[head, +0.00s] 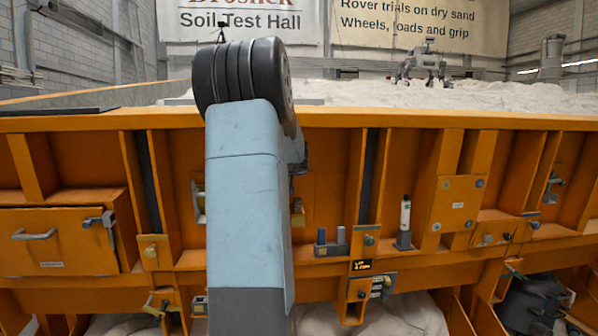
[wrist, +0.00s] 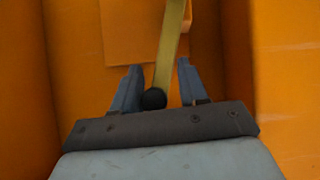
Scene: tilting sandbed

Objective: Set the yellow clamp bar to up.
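The yellow clamp bar (wrist: 172,45) shows in the wrist view. It runs from the top edge, slightly slanted, down to a round black knob (wrist: 154,98) at its near end. My gripper (wrist: 160,66) is open, with one blue-grey finger on each side of the bar. A gap shows between the bar and the left finger; the right finger is closer to it. I cannot tell whether that finger touches. In the head view my own arm covers the gripper and the bar.
Orange walls close in on both sides in the wrist view.

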